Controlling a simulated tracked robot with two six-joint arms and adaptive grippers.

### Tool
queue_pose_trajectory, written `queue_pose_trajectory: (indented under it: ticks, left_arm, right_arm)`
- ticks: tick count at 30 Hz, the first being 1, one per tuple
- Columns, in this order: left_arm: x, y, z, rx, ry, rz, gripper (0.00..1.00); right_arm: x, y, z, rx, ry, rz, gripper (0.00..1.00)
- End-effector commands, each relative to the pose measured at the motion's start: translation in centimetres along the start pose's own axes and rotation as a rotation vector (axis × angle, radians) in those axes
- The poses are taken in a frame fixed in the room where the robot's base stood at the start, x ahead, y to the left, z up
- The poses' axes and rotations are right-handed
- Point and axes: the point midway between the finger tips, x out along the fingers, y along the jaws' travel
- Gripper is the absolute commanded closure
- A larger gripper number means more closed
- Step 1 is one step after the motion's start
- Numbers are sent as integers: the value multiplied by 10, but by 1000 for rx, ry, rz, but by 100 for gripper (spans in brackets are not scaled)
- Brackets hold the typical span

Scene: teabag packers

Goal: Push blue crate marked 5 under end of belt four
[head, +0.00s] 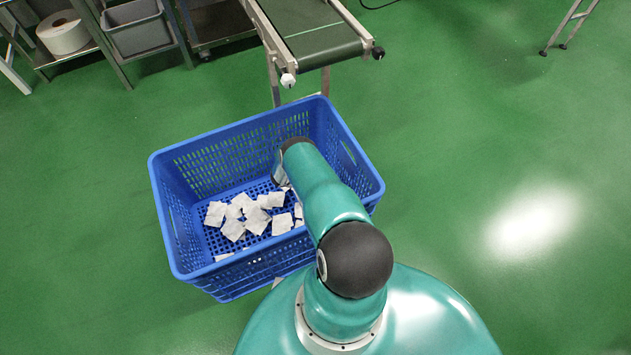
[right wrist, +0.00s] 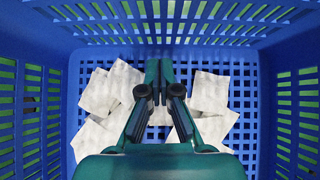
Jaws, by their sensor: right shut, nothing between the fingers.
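A blue slatted crate (head: 170,215) stands on the green floor, turned at an angle, with its far corner close to the legs of a conveyor. No number shows on its visible sides. White teabags (head: 245,215) lie loose on its bottom. The end of a green belt (head: 318,42) is just beyond the crate's far side. My right arm reaches down into the crate and hides part of its right side. In the right wrist view my right gripper (right wrist: 160,82) is shut and empty inside the crate, above the teabags. My left gripper is out of view.
A grey bin (head: 137,35) and a white roll (head: 62,33) sit on a rack at the back left. Legs of a stand (head: 568,25) are at the far right. The floor to the right of the crate is clear.

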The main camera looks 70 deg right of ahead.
Motion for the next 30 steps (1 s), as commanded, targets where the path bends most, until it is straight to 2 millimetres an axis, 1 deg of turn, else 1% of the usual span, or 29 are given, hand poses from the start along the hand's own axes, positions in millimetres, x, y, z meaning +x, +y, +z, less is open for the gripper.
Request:
queue_pose_trajectory:
  ticks: [1,3,6,9,15,25,28,30]
  left_arm:
    - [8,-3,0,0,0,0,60]
    - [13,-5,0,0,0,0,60]
    - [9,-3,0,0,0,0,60]
    - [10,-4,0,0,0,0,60]
    - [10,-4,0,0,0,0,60]
    - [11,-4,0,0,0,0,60]
    - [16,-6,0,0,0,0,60]
    - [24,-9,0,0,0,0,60]
  right_arm:
    - [15,-1,-3,2,-1,-2,100]
    - [28,0,-3,3,-1,-1,100]
    - [35,0,14,3,-2,-1,100]
    - [43,0,21,1,-1,0,100]
    - [50,0,28,0,0,1,100]
    - [51,0,29,0,0,1,100]
    - [58,0,34,2,-1,-1,100]
    - [69,0,42,4,-2,-2,100]
